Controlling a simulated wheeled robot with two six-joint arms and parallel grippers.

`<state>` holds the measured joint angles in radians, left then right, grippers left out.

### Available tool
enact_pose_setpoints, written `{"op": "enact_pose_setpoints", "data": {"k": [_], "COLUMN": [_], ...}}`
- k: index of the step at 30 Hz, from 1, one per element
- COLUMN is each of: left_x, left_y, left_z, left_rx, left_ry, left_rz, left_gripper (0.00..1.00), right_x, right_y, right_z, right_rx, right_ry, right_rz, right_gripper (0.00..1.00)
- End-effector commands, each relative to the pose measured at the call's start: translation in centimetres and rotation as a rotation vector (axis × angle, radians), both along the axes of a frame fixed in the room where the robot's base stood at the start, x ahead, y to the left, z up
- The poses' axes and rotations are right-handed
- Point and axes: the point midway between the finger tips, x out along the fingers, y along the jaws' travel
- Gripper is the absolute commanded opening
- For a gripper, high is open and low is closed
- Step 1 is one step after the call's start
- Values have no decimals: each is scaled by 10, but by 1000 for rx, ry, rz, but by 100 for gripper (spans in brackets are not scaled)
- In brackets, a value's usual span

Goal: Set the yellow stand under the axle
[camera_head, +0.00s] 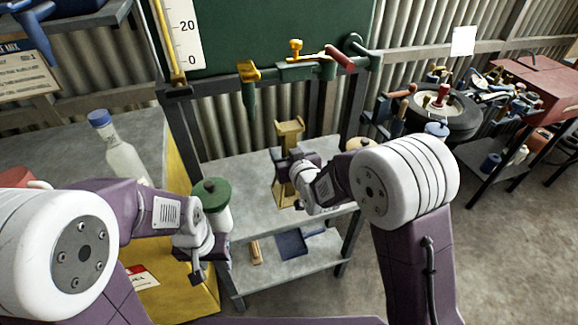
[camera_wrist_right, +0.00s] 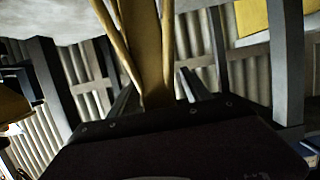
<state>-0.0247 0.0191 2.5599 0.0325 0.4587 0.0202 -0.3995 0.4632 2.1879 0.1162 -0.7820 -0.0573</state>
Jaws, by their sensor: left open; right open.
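The yellow stand (camera_head: 289,130) stands upright on the upper grey surface of the small table, with a notched top. What seems to be the axle is the green bar (camera_head: 296,72), above and behind the stand. My right gripper (camera_head: 284,180) is at the stand's middle, partly hiding it. In the right wrist view, the stand's yellow post (camera_wrist_right: 152,70) rises between the open fingers of my right gripper (camera_wrist_right: 158,95); contact cannot be told. My left gripper (camera_head: 198,270) is open and empty, low by the table's left front edge.
A green-lidded jar (camera_head: 213,200) stands near my left gripper. A clear bottle (camera_head: 118,150) with a blue cap stands on the left bench. A blue tray (camera_head: 292,243) lies on the lower shelf (camera_head: 318,255). A wheel (camera_head: 450,112) and tools are at right.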

Motion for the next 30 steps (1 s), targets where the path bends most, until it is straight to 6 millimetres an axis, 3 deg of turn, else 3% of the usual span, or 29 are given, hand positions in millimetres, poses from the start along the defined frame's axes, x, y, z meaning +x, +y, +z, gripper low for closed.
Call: {"op": "enact_pose_setpoints", "data": {"k": [2,3,9,30], "left_x": [0,0,0,0], "left_y": [0,0,0,0], "left_z": [0,0,0,0], "left_rx": [0,0,0,0], "left_ry": [0,0,0,0], "left_rz": [0,0,0,0], "left_gripper": [45,45,45,45], "right_x": [0,0,0,-1], "right_y": [0,0,0,0], "right_z": [0,0,0,0], "right_rx": [0,0,0,0], "right_ry": [0,0,-1,0], "right_rz": [0,0,0,0], "right_gripper": [56,51,0,0]}}
